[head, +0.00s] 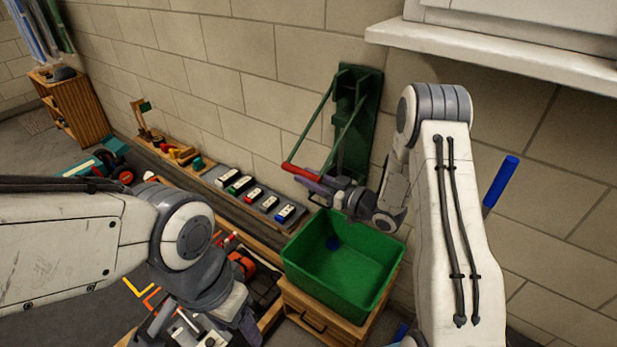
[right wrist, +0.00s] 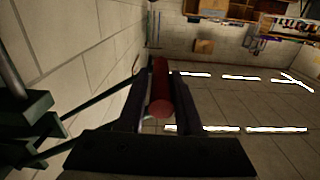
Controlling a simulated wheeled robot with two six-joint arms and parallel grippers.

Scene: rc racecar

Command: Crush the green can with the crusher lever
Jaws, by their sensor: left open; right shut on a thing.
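The green crusher (head: 357,125) is mounted on the block wall, with two long lever arms running from its top to a red handle (head: 302,172). My right gripper (head: 322,186) is shut on the red handle, above the green bin. In the right wrist view the red handle (right wrist: 160,88) lies between the two dark fingers. The lever stands out from the wall, its handle low. I cannot make out the green can; the crusher's lower part is partly hidden by my right gripper and arm. My left gripper (head: 205,325) is open and low at the bottom of the head view, apart from the crusher.
A low bench (head: 215,180) with small coloured items runs along the wall. A white ledge (head: 490,52) juts out at upper right.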

